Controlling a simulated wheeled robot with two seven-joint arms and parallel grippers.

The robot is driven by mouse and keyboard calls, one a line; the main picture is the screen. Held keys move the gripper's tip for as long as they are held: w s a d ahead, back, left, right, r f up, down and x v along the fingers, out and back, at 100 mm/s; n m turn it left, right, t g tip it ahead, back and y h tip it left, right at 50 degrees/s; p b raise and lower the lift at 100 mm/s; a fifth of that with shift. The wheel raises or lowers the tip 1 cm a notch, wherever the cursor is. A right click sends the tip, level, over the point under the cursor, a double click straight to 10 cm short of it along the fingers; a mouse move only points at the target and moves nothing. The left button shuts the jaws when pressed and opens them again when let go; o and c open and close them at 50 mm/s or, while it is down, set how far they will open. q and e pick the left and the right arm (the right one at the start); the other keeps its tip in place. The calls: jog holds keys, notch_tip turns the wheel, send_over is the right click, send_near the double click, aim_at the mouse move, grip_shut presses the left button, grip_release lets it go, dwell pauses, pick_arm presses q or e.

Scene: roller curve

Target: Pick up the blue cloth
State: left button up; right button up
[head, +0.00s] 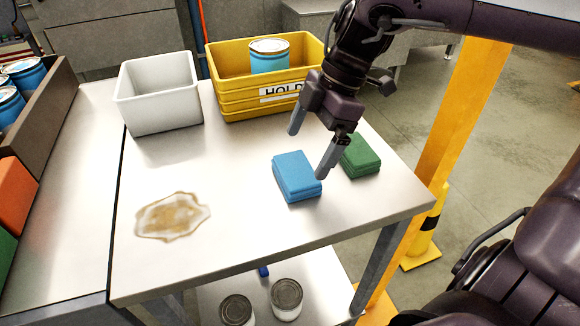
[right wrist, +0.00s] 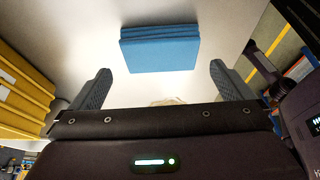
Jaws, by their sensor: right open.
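The blue cloth (head: 296,176) is a folded block lying flat on the light table, right of the middle. A green cloth (head: 360,156) of similar shape lies just to its right. My right gripper (head: 312,152) is above the table by the blue cloth, with its two fingers spread and nothing between them. In the right wrist view the blue cloth (right wrist: 160,48) shows beyond the open fingertips, centred between them and apart from them. My left gripper is in neither view.
A white bin (head: 158,112) and a yellow bin (head: 232,104) holding a blue can (head: 269,56) stand at the back. A brown stain (head: 172,216) marks the table's left part. A yellow post (head: 452,130) stands beyond the right edge. Two cans (head: 286,298) sit on the lower shelf.

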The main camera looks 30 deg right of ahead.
aim_at(296, 168)
jog(key=p+x, duration=0.1)
jog(key=x, duration=0.2)
jog(key=shift+s+a+f, duration=0.15)
jog(key=shift+a+f, duration=0.1)
jog(key=shift+f, duration=0.1)
jog(key=shift+x, duration=0.95)
jog(key=c, duration=0.7)
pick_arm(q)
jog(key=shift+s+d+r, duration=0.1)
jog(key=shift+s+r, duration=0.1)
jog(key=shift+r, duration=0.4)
pick_arm(e)
jog(key=shift+r, duration=0.1)
